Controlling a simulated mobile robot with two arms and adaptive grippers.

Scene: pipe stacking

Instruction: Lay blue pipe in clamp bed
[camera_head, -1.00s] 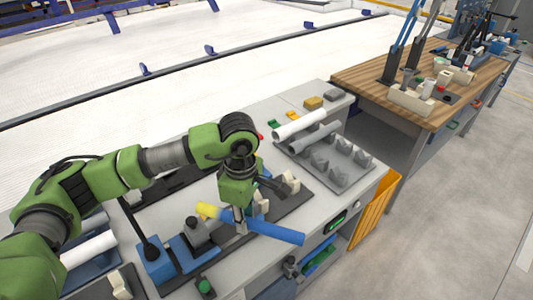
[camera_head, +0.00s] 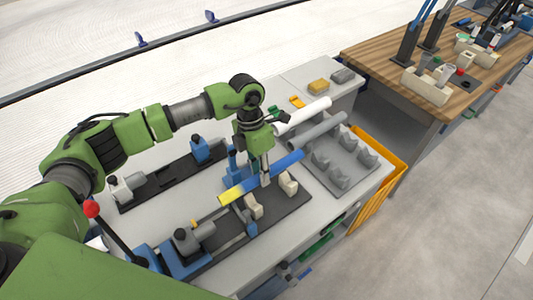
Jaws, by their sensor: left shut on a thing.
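A blue pipe (camera_head: 287,163) with a yellow end (camera_head: 233,194) is held by my left gripper (camera_head: 265,180), which is shut on it near its middle. The pipe appears to be just above the cream clamp blocks of the clamp bed (camera_head: 290,206), along the bed's length. I cannot tell whether it touches them. One cream block (camera_head: 254,206) stands near the yellow end, another (camera_head: 288,182) farther right. A grey and blue clamp unit (camera_head: 190,240) sits at the bed's left end. My right gripper is not in view.
A white pipe (camera_head: 303,116) and a grey pipe (camera_head: 318,132) lie by a grey rack with several cradles (camera_head: 340,172). A second dark fixture (camera_head: 170,180) lies behind. A red-knobbed lever (camera_head: 91,209) stands at left. A wooden table (camera_head: 375,47) is at back right.

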